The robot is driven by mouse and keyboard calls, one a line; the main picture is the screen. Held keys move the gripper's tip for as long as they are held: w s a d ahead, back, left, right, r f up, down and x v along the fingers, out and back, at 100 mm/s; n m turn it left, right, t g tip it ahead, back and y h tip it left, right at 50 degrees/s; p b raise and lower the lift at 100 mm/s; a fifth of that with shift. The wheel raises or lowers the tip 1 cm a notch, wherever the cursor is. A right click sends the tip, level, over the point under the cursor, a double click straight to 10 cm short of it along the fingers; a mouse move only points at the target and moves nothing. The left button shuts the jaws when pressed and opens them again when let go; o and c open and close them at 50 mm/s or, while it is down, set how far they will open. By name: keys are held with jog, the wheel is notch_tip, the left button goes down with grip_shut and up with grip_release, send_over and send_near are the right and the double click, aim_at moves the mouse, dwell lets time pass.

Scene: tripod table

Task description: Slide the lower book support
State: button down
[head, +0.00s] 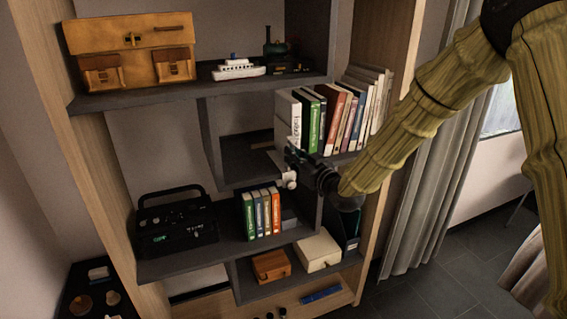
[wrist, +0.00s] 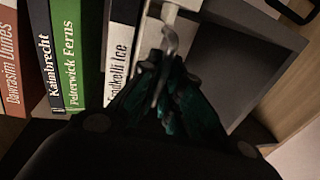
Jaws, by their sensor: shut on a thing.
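My gripper (head: 290,170) is at the left end of the middle-shelf book row in the head view. In the wrist view its dark green fingers (wrist: 160,85) are closed on a pale metal piece (wrist: 170,42), which looks like a book support beside the white book (wrist: 122,50). The fingers hide part of it, and I cannot tell whether it touches the book. The white book also stands at the row's left end in the head view (head: 283,117). A small grey block (head: 290,218) is right of the books on the lower shelf (head: 260,214).
A dark upright panel (head: 211,138) bounds the middle compartment on the left. A black radio (head: 175,222) stands on the lower shelf. A brown box (head: 271,265) and a cream box (head: 318,250) are below. The compartment floor left of my gripper looks mostly free.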

jog(key=d, duration=0.1)
jog(key=w+d, duration=0.1)
jog(key=d, duration=0.1)
jog(key=shift+w+d, duration=0.1)
jog(key=shift+w, duration=0.05)
jog(key=c, duration=1.6)
grip_release()
jog(key=v, duration=1.2)
